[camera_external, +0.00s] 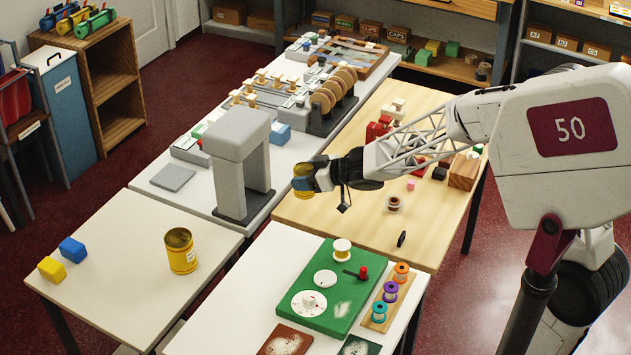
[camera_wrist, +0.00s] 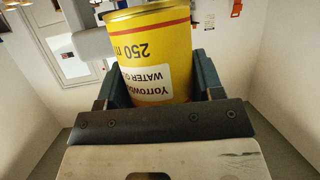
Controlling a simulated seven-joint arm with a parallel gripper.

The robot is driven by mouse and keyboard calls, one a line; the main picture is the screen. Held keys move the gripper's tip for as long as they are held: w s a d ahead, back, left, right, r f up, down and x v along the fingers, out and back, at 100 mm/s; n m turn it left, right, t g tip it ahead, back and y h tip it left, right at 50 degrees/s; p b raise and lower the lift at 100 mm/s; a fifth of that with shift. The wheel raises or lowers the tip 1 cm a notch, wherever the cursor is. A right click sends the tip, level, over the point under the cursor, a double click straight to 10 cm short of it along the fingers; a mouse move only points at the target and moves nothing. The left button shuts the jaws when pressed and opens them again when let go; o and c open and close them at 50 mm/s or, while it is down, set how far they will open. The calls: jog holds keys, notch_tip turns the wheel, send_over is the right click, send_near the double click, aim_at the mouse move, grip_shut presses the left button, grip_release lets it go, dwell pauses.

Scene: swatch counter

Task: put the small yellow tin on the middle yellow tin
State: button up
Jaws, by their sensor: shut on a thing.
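My gripper (camera_external: 313,178) is shut on a yellow tin (camera_external: 302,180) and holds it in the air beside the grey arch-shaped stand. In the wrist view the held tin (camera_wrist: 152,50) fills the space between the fingers; its label reads "250" and the lettering is upside down. Another yellow tin (camera_external: 181,252) stands upright on the white table at the left. No third yellow tin can be made out, so I cannot tell the sizes by a full set.
A grey arch-shaped stand (camera_external: 238,150) rises close to the left of my gripper. Blue (camera_external: 72,249) and yellow (camera_external: 51,269) blocks lie left of the standing tin. A green board (camera_external: 345,275) with spools is on the front table. The left table (camera_external: 125,225) has bare room around the tin.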

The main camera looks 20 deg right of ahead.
jog(key=s+a+f+n+g+y, duration=0.1)
jog(key=s+a, duration=0.2)
jog(key=a, duration=0.9)
jog(key=s+a+n+g+y, duration=0.1)
jog(key=s+a, duration=0.2)
jog(key=a, duration=1)
jog(key=f, duration=0.5)
jog(key=shift+d, duration=0.2)
send_over(178, 237)
jog(key=shift+f, duration=0.8)
jog(key=shift+f, duration=1.75)
jog(key=shift+f, duration=0.15)
